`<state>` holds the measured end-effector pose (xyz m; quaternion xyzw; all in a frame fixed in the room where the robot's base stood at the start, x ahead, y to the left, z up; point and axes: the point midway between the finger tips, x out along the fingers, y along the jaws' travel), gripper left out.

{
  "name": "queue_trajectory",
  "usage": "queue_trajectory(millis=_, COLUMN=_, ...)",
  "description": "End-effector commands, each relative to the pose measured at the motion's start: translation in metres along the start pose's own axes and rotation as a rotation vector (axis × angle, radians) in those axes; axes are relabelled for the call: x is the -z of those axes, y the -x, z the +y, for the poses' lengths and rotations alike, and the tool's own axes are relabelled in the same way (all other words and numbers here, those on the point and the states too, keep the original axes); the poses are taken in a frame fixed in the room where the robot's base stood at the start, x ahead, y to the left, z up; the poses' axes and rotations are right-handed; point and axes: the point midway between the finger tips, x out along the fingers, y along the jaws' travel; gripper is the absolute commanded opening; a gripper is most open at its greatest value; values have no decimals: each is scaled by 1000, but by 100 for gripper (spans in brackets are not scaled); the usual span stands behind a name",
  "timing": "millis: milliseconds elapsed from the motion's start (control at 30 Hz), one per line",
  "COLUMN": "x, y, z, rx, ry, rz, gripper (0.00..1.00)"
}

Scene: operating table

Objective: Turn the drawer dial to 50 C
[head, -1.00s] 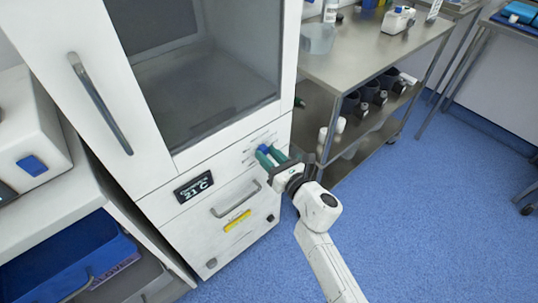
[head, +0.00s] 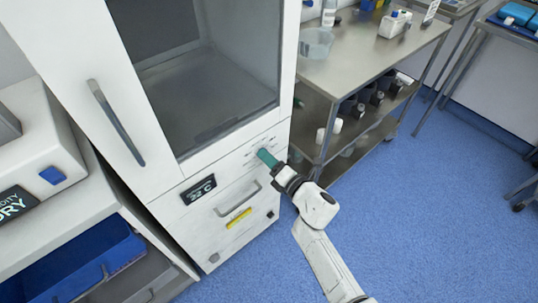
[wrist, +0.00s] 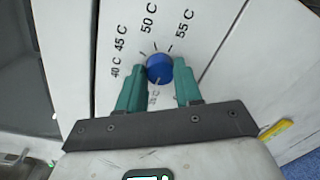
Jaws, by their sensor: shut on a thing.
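The blue round dial (wrist: 159,69) sits on the white cabinet's front panel in the wrist view. Labels 40 C, 45 C, 50 C (wrist: 149,19) and 55 C are printed around its upper side, and a label below it is partly hidden. My gripper (wrist: 160,84) has its two teal fingers on either side of the dial and is shut on it. In the head view my gripper (head: 267,157) reaches the panel from the right, and its fingers hide the dial. The display (head: 198,189) on the cabinet reads 22 C. I cannot tell clearly where the dial points.
A drawer handle (head: 238,199) and a yellow label (head: 239,218) are below the dial. The glass door (head: 205,80) above is closed. A steel cart (head: 370,55) stands close on the right. Blue floor (head: 420,230) is clear to the right of my arm.

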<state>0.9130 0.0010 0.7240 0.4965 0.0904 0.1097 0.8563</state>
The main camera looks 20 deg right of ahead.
Motion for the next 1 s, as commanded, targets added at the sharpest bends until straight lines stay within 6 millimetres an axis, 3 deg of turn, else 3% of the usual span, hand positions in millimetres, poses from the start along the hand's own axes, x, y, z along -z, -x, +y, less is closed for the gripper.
queue_trajectory(millis=1000, x=-3, y=0, z=-2, rx=9, ry=-964, rz=50, gripper=4)
